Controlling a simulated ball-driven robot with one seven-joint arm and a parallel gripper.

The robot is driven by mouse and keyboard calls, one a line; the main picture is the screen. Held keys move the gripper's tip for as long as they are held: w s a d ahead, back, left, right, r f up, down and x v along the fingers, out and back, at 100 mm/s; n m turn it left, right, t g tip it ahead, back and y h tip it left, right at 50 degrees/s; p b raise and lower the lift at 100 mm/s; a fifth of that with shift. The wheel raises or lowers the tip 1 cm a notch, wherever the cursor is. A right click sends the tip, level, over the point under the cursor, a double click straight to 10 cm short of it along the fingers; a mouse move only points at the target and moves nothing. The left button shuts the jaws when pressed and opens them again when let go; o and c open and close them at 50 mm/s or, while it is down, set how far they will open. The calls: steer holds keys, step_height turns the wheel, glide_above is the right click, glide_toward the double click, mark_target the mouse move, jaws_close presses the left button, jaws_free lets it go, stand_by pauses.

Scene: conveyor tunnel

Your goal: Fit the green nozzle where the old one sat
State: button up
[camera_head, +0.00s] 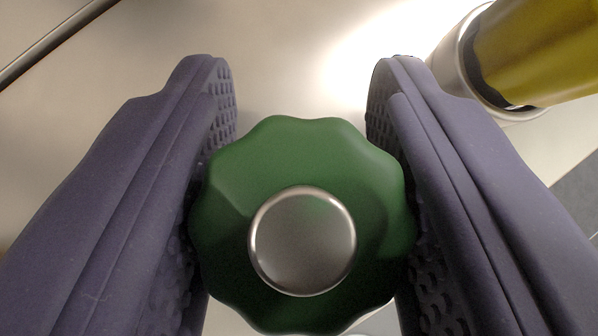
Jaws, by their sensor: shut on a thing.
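The green nozzle (225,265) is a scalloped green knob with a round silver metal cap at its middle. It fills the lower middle of the view. My gripper (302,120) has two purple-grey fingers with textured inner pads, and it is shut on the green nozzle, one finger on each side. The fingertips reach past the nozzle toward a pale surface. What lies under the nozzle is mostly hidden by it, so I cannot tell whether it touches anything below. The place of the old nozzle cannot be made out.
A yellow-green cylinder (540,50) stands tilted in a metal ring holder (462,55) at the top right, close to the right finger. A thin dark rod (55,38) crosses the top left corner. The pale surface (290,60) between them is clear, with a bright glare.

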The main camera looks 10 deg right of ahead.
mark_target(306, 146)
jaws_close()
steer(key=shift+r+p, duration=1.35)
steer(key=shift+r, duration=0.2)
